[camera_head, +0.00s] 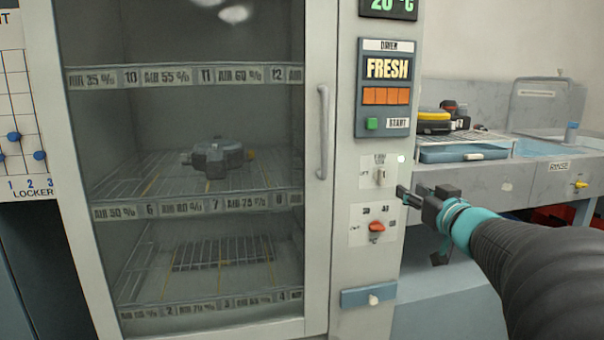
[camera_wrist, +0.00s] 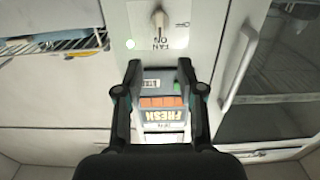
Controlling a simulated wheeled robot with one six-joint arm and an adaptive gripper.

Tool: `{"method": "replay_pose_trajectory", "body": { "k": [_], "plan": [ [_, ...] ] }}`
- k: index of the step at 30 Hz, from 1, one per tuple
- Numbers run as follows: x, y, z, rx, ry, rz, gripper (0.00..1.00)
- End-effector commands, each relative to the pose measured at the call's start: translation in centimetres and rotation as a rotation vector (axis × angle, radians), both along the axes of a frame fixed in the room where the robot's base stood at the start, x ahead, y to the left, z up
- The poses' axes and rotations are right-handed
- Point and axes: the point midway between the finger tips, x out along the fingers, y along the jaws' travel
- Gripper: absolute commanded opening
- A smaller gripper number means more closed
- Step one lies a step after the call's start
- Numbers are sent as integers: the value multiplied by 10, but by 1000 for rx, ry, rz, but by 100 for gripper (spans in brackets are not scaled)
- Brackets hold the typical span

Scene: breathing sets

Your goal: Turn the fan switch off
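The fan switch (camera_head: 379,176) is a small pale toggle on a white plate on the cabinet's right-hand panel. It also shows at the top of the wrist view (camera_wrist: 159,19), where the plate reads FAN and ON.
An orange knob (camera_head: 377,226) sits below the fan switch. Above are a green START button (camera_head: 372,124) and the FRESH display (camera_head: 388,68). The glass door's vertical handle (camera_head: 323,132) is to the left. A bench with a sink (camera_head: 560,145) stands at the right.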

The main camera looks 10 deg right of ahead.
Motion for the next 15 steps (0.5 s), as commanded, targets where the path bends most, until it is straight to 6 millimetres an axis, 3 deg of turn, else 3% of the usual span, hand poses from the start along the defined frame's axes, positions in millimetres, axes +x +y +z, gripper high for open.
{"method": "replay_pose_trajectory", "body": {
  "k": [15],
  "plan": [
    [91, 5, 0, 1, -1, 1, 39]
  ]
}}
